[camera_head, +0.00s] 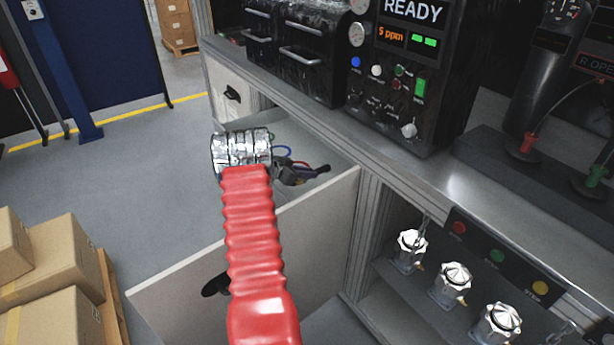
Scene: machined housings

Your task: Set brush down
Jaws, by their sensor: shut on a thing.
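My arm, in a red ribbed sleeve with a silver wrist, reaches over an open drawer (305,225) in the head camera view. My gripper (290,174) shows small and partly hidden just right of the wrist, over the inside of the drawer. It is shut on a dark, slim thing that I take for the brush (319,170), which points to the right. Its bristles cannot be made out. I cannot tell whether the brush touches the drawer floor.
The drawer's front panel and the bench edge (330,135) bound the space. Black equipment (400,75) stands on the bench. Silver machined housings (453,284) stand on a lower shelf. Cardboard boxes (65,260) stand at left.

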